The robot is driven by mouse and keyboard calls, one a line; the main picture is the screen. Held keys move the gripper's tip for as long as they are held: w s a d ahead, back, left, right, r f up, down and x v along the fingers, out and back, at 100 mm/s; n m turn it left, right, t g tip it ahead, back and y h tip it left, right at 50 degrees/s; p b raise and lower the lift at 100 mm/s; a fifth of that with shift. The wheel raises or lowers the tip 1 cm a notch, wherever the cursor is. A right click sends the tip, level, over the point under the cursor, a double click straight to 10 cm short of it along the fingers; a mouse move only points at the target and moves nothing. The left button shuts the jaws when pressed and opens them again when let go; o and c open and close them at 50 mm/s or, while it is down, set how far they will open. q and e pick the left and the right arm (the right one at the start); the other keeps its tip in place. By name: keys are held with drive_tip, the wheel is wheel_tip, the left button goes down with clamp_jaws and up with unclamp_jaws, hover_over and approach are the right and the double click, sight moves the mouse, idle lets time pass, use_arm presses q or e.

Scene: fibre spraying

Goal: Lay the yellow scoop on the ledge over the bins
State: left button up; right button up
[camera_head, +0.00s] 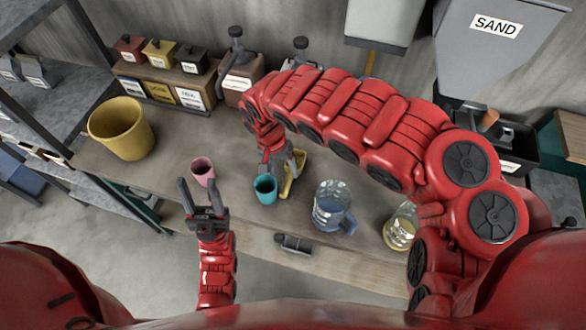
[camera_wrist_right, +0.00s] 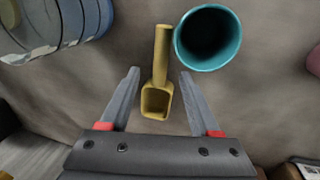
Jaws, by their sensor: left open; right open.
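The yellow scoop (camera_head: 289,188) lies on the workbench just right of the teal cup (camera_head: 265,190). In the right wrist view the scoop (camera_wrist_right: 157,98) lies between the open fingers of my right gripper (camera_wrist_right: 159,73), its handle pointing up the picture, beside the teal cup (camera_wrist_right: 208,40). I cannot tell how high the fingers are above it. In the head view my right gripper (camera_head: 297,165) partly covers the scoop. My left gripper (camera_head: 203,186) is open and empty near the pink cup (camera_head: 203,170). The wooden ledge (camera_head: 172,72) runs over labelled bins (camera_head: 189,98) at the back left.
Small red, yellow and black boxes (camera_head: 193,60) stand on the ledge. A yellow bucket (camera_head: 121,128) stands at the left of the bench. A glass jug (camera_head: 333,207) and a jar (camera_head: 400,229) stand to the right. A dark tool (camera_head: 293,243) lies at the front edge.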

sight(287, 180)
drive_tip(key=shift+s+f, duration=0.25)
drive_tip(key=shift+f, duration=0.1)
drive_tip(key=f, duration=0.1)
drive_tip(key=f+p, duration=0.1)
drive_tip(key=f, duration=0.1)
drive_tip(key=shift+d, duration=0.25)
drive_tip(key=shift+d+f, duration=0.15)
drive_tip(key=shift+f, duration=0.45)
clamp_jaws()
